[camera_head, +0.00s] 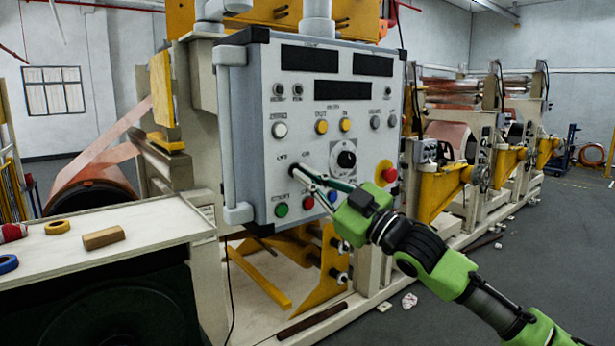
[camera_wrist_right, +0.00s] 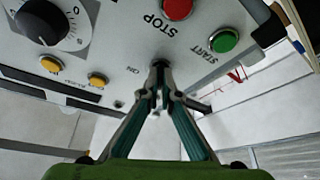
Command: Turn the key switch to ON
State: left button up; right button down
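The grey control panel (camera_head: 262,100) faces me in the head view. The key switch (camera_head: 292,169) is on its lower left part, below the OFF and ON labels, and is mostly hidden by my fingertips. My right gripper (camera_head: 297,172) reaches it from the lower right. In the right wrist view the fingertips of the right gripper (camera_wrist_right: 160,68) come together at the switch, near the ON label and below the STOP label. They look shut on the small key, whose angle I cannot make out. My left gripper is not in view.
A black rotary dial (camera_head: 345,158) is right of the key switch. The green button (camera_head: 281,210), red button (camera_head: 308,203) and blue button (camera_head: 332,196) sit just below. A red emergency button (camera_head: 389,174) is further right. A white table (camera_head: 150,218) stands at left.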

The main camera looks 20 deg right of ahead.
jog(key=shift+r, duration=0.1)
jog(key=shift+s+a+r+m+t+h+p, duration=0.1)
jog(key=shift+m+t+h+p, duration=0.4)
jog(key=shift+m+h, duration=1.7)
jog(key=shift+s+a+r+m+t+h+p, duration=0.25)
jog(key=shift+m+t+h, duration=0.4)
jog(key=shift+m, duration=3)
jog(key=shift+w+d+m+t+h+p, duration=0.15)
jog(key=shift+m+t+h+p, duration=0.35)
jog(key=shift+m+h, duration=1.7)
jog(key=shift+m+y, duration=0.75)
jog(key=shift+m, duration=0.1)
jog(key=c, duration=2.3)
grip_release()
jog(key=shift+w+a+f, duration=0.1)
jog(key=shift+w+f, duration=0.05)
jog(key=shift+f, duration=0.15)
